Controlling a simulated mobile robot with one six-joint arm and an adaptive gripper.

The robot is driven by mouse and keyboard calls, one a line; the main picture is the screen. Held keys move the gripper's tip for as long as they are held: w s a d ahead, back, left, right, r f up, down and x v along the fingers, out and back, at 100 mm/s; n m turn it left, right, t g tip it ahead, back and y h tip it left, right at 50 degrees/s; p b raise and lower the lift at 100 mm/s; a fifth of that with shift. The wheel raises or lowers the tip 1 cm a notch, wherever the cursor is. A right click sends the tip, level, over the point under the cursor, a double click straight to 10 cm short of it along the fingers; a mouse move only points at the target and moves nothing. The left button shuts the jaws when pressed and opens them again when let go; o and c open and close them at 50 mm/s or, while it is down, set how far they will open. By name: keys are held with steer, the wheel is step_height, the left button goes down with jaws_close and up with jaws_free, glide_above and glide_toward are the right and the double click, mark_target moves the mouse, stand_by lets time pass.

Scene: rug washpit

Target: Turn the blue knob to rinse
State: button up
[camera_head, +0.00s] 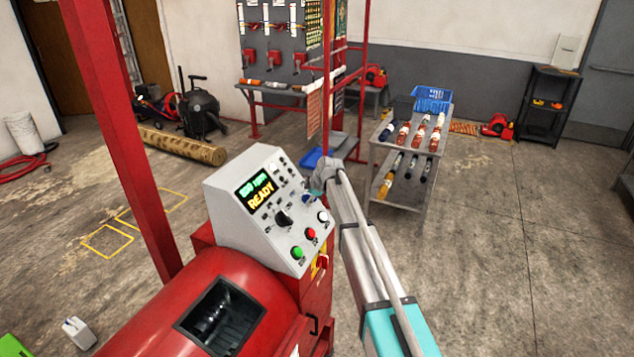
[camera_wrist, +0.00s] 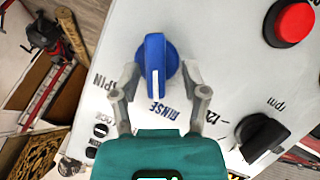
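The blue knob (camera_wrist: 157,58) sits on the pale control panel (camera_wrist: 225,50) in the wrist view. The white line on its grip points down the picture, toward the printed word RINSE (camera_wrist: 170,112). The word SPIN (camera_wrist: 104,78) is printed to its left. My gripper (camera_wrist: 160,76) is open, with one finger on each side of the knob's lower end; whether either finger touches it I cannot tell. In the head view my gripper (camera_head: 322,180) is at the panel's right edge and hides much of the knob area.
A red button (camera_wrist: 294,22) and a black rpm knob (camera_wrist: 262,137) lie right of the blue knob. In the head view the display (camera_head: 255,193) reads READY above the red machine drum (camera_head: 195,300). A bottle cart (camera_head: 412,150) stands behind my arm.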

steer(key=s+d+f+m+g+h, duration=0.1)
steer(key=s+d+m, duration=0.5)
steer(key=s+d, duration=0.3)
steer(key=s+d+f+m+g+h, duration=0.1)
steer(key=s+d+m, duration=0.6)
steer(key=s, duration=1.1)
steer(key=s+d+f+m+g+h, duration=0.1)
steer(key=s+d+m, duration=0.5)
steer(key=s+d, duration=0.7)
steer(key=shift+s+g+h, duration=0.3)
steer(key=shift+g+h, duration=0.4)
steer(key=shift+h, duration=0.1)
